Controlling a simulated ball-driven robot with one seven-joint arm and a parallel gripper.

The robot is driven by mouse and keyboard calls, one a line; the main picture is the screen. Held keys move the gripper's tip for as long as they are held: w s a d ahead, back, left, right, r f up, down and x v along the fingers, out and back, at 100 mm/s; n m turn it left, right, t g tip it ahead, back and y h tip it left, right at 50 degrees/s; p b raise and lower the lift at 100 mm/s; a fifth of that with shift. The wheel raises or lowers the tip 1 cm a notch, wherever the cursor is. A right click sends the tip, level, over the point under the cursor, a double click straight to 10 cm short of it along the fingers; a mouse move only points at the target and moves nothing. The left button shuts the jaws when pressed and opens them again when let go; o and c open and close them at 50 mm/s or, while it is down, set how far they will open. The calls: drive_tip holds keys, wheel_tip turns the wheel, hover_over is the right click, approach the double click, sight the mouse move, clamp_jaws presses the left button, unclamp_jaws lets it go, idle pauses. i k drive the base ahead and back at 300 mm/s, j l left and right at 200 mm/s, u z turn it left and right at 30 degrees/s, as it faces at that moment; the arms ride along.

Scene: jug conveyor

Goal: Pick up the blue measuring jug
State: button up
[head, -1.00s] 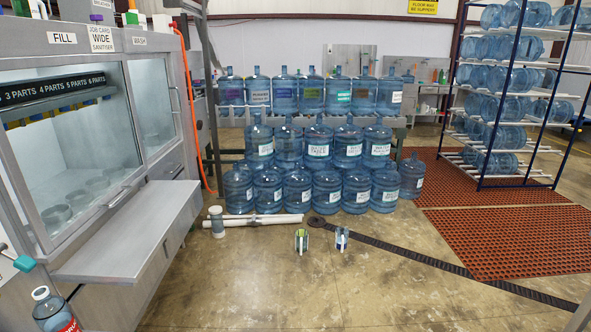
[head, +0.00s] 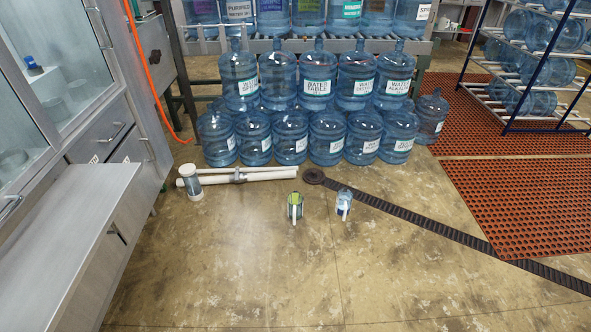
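The blue measuring jug (head: 345,197) stands on the concrete floor right of the middle in the head view, small and seen from above. A white handle on it faces me. A similar jug with green on it (head: 295,199) and a white handle stands a short way to its left, apart from it. My gripper is out of view, so its state does not show.
Stacked blue water bottles (head: 291,138) stand behind the jugs. A dark drain strip (head: 430,230) runs right, near red mats (head: 525,205). A steel bench (head: 60,235) lines the left. The near floor is clear.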

sight(294, 201)
drive_tip(key=i+u, duration=0.15)
drive_tip(key=i, duration=0.3)
drive_tip(key=i+l+u, duration=0.1)
drive_tip(key=i, duration=0.35)
drive_tip(key=i+l+u, duration=0.15)
drive_tip(key=i, duration=0.3)
drive_tip(key=i+l+u, duration=0.15)
drive_tip(key=i, duration=0.3)
drive_tip(key=i+l+u, duration=1.15)
